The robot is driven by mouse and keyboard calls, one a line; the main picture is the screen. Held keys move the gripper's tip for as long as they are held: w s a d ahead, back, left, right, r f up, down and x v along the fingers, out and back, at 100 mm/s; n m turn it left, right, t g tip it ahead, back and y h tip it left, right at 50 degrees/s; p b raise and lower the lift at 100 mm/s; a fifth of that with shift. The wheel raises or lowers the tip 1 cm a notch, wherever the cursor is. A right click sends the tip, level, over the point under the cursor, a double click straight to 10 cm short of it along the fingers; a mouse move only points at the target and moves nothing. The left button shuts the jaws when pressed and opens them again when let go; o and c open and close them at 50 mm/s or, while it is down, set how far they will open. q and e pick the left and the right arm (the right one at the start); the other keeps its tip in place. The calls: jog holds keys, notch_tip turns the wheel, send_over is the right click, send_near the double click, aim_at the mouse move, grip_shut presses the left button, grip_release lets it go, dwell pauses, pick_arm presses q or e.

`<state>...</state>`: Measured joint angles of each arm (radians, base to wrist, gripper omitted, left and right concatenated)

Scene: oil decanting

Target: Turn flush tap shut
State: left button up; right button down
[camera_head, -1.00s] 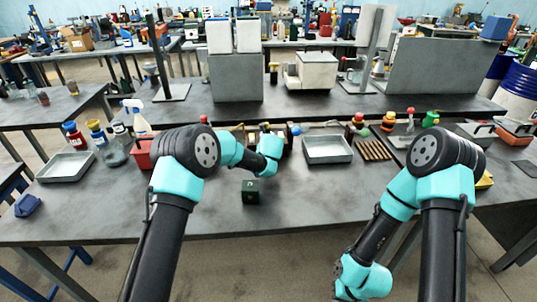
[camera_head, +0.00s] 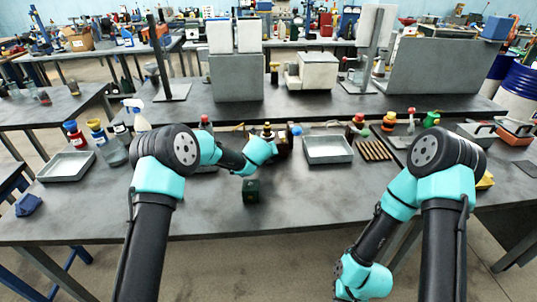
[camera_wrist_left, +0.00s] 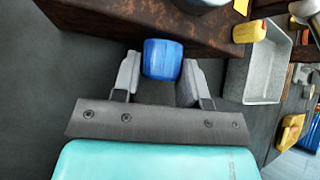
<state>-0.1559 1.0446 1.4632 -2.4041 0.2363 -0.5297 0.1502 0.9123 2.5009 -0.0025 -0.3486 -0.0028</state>
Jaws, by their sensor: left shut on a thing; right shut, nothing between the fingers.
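A blue knob (camera_wrist_left: 162,58), which looks like the tap's handle, sits at the edge of a rusty brown block (camera_wrist_left: 140,20) in the left wrist view. My left gripper (camera_wrist_left: 160,72) is shut on this knob, one finger on each side. In the head view a small blue knob (camera_head: 297,130) shows just right of my left wrist, which hides the left fingers and part of the block. My right arm hangs low in front of the table, with its gripper (camera_head: 348,294) at the bottom edge, shut and empty, its fingers hardly visible.
A grey metal tray (camera_head: 328,150) stands right of the block. A yellow knob (camera_wrist_left: 248,32) is beside the block. The table's front middle is clear.

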pick_arm(q)
jog(key=shift+r, duration=0.1)
dwell(0.3)
jog(key=o, duration=0.9)
jog(key=v, duration=1.7)
jog(key=shift+s+a, duration=0.1)
jog(key=shift+s, duration=0.15)
